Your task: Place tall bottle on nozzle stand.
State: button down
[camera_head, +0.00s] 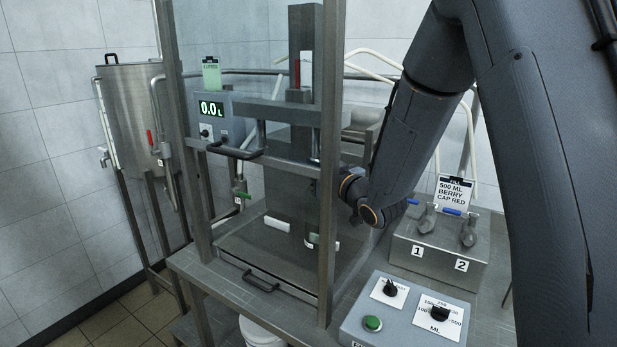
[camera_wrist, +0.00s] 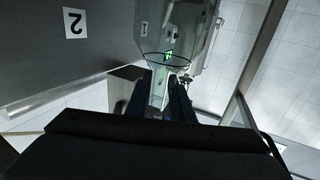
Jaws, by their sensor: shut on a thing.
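My gripper (camera_wrist: 166,98) is shut on a clear, see-through bottle (camera_wrist: 190,38) in the wrist view. The bottle stands up beyond the two dark fingers and shows a small green mark. Its top runs out of the frame. In the head view my wrist reaches left behind a metal post of the guarded filling frame, so the fingertips and most of the bottle are hidden or hard to make out there. The filling stand has a dark upright column (camera_head: 304,45) and a metal base (camera_head: 262,262). I cannot tell whether the bottle touches the base.
Metal frame posts (camera_head: 327,150) and a handled front bar stand close to my wrist. A display box (camera_head: 221,117) reads 0.0 L. To the right are a valve block (camera_head: 432,243) marked 1 and 2, and a control box (camera_head: 407,310) with knobs. A steel tank (camera_head: 133,110) stands at left.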

jog(key=shift+w+f+p, duration=0.1)
jog(key=shift+f+p, duration=0.7)
jog(key=shift+f, duration=1.05)
jog(key=c, duration=1.5)
grip_release()
jog(key=shift+c, duration=0.2)
